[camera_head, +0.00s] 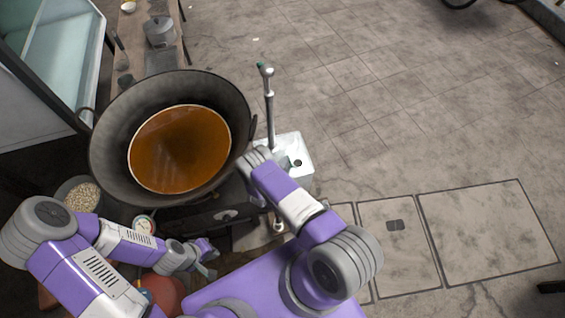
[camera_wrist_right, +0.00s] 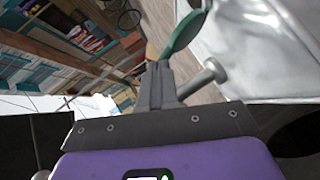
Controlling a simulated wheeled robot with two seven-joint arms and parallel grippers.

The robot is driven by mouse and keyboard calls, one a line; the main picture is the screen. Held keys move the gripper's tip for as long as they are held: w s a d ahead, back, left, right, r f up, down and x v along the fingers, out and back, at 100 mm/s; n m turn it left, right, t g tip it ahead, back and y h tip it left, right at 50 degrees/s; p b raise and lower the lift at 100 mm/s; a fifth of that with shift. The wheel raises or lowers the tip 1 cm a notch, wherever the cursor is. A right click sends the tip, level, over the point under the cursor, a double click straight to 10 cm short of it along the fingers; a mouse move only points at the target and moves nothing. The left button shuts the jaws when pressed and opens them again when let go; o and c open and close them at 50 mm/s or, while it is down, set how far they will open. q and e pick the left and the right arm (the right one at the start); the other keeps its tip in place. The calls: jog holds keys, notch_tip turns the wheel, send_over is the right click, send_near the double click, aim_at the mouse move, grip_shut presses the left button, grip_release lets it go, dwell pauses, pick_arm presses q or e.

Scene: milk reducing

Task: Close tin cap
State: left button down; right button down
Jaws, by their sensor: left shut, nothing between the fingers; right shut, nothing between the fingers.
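A white tin (camera_head: 296,146) with a dark round opening stands right of the wok in the head view. A pale, shiny surface (camera_wrist_right: 250,45) fills the right of the right wrist view and may be the tin. A green, flat, rounded piece (camera_wrist_right: 186,32), possibly the cap, stands tilted just beyond the fingertips; whether they touch it I cannot tell. My right gripper (camera_wrist_right: 157,72) is shut and empty; in the head view its wrist is beside the tin's left side and hides part of it. My left gripper (camera_head: 210,258) is shut and empty, low in front of the wok.
A large wok (camera_head: 110,125) holding orange-brown liquid (camera_head: 180,150) is close left of my right wrist. A metal pole (camera_head: 269,105) rises behind the tin. A round gauge (camera_head: 143,224) and a grain bowl (camera_head: 82,196) are at left. The tiled floor (camera_head: 400,110) at right is mostly clear.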

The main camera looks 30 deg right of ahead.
jog(key=shift+s+d+r+m+y+p, duration=0.1)
jog(key=shift+d+r+m+y+p, duration=0.15)
jog(key=shift+y+p, duration=0.3)
jog(key=shift+d, duration=0.1)
